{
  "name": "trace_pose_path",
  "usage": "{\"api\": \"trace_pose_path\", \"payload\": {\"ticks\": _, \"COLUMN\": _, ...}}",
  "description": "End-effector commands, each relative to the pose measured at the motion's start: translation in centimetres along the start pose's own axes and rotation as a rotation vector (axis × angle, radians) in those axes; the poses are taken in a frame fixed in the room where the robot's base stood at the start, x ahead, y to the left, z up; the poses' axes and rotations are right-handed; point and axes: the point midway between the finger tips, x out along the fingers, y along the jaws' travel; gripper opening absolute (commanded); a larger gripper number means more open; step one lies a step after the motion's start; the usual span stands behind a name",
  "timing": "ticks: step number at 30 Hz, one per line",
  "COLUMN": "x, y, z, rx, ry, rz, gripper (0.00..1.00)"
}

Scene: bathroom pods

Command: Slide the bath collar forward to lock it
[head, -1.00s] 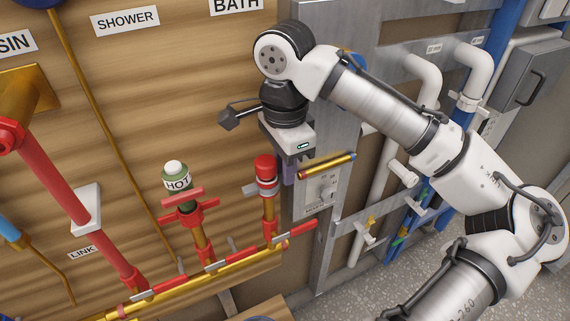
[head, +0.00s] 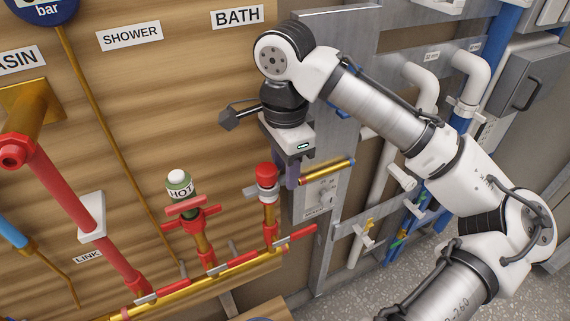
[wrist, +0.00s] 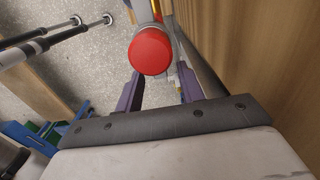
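The bath pipe stands below the BATH sign, with a red cap (head: 266,171) on its end and a pale grey collar (head: 268,193) around it just below the cap. My gripper (head: 291,183) is close to the right of the cap in the head view, its purple fingers pointing down. In the wrist view my gripper (wrist: 158,74) is open, with its two fingers spread apart. The red cap (wrist: 151,51) shows between and beyond the fingertips. The cap hides most of the collar in the wrist view. I cannot tell whether either finger touches the pipe.
A brass pipe (head: 327,170) lies close right of my gripper. A brass manifold (head: 190,291) runs below. The wooden panel (head: 180,90) is close beside the gripper.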

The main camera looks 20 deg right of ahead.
Motion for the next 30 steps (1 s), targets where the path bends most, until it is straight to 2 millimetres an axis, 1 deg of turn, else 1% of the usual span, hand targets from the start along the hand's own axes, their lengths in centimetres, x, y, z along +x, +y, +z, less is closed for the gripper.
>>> {"api": "trace_pose_path", "payload": {"ticks": 5, "x": -0.3, "y": 0.0, "z": 0.0, "rx": 0.000, "ry": 0.001, "rz": 0.001, "gripper": 0.38}}
{"api": "trace_pose_path", "payload": {"ticks": 8, "x": -1.4, "y": 0.0, "z": 0.0, "rx": 0.000, "ry": 0.001, "rz": 0.001, "gripper": 0.38}}
{"api": "trace_pose_path", "payload": {"ticks": 21, "x": -10.1, "y": -0.1, "z": -0.1, "rx": 0.004, "ry": 0.004, "rz": 0.000, "gripper": 0.38}}
{"api": "trace_pose_path", "payload": {"ticks": 24, "x": -11.7, "y": -0.1, "z": 0.0, "rx": 0.002, "ry": 0.003, "rz": 0.000, "gripper": 0.38}}
{"api": "trace_pose_path", "payload": {"ticks": 27, "x": -12.8, "y": -0.1, "z": -0.1, "rx": 0.003, "ry": 0.002, "rz": 0.000, "gripper": 0.38}}
{"api": "trace_pose_path", "payload": {"ticks": 30, "x": -13.4, "y": 0.0, "z": 0.0, "rx": 0.001, "ry": 0.001, "rz": 0.000, "gripper": 0.38}}
